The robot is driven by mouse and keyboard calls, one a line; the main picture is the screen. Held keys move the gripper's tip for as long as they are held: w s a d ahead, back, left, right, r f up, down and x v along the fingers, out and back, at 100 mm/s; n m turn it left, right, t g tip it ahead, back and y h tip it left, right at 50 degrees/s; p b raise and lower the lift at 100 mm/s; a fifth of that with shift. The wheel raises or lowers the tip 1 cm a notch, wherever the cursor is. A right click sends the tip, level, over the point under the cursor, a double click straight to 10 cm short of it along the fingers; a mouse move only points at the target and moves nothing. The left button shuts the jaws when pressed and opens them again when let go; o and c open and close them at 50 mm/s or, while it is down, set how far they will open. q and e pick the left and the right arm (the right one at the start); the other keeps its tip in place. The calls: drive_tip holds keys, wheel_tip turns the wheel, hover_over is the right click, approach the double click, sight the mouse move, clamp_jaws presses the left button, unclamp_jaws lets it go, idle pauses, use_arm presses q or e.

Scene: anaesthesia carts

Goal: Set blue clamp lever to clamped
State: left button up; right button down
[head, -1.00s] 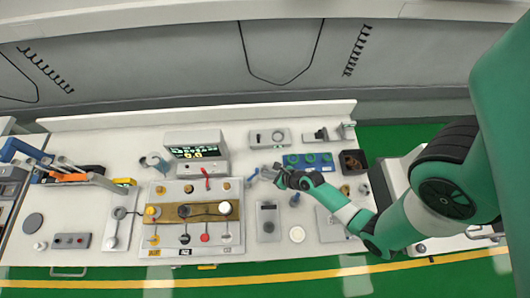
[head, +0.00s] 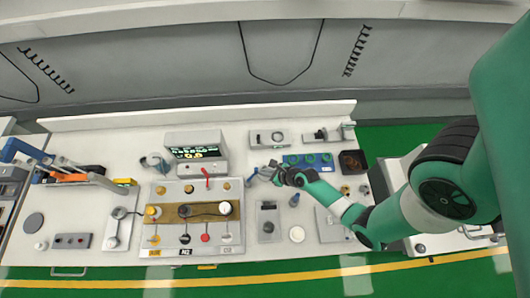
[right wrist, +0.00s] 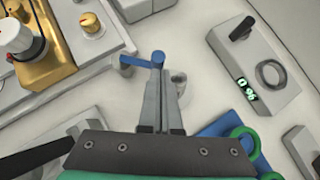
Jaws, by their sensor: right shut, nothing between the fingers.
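The blue clamp lever (right wrist: 138,62) shows in the right wrist view as a short blue bar with a round blue knob at its right end. It juts out beside the white plate with the brass strip. In the head view the lever (head: 251,176) is small, just right of that plate. My right gripper (right wrist: 164,75) is shut and empty, its fingertips right at the knob; I cannot tell if they touch it. The fingertips partly hide a pale post behind the lever. In the head view my right gripper (head: 265,173) reaches in from the right. My left gripper is not in view.
The plate with brass strip and knobs (head: 165,235) lies left of the lever. A grey box with a green display (right wrist: 255,70) stands to the right in the wrist view. A blue tray with green rings (head: 308,169) lies close to my right gripper.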

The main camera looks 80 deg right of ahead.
drive_tip(key=shift+a, duration=0.1)
drive_tip(key=shift+s+a+p, duration=0.25)
drive_tip(key=shift+a+p, duration=0.15)
drive_tip(key=shift+p, duration=0.05)
drive_tip(key=shift+s+a, duration=0.15)
drive_tip(key=shift+a, duration=0.05)
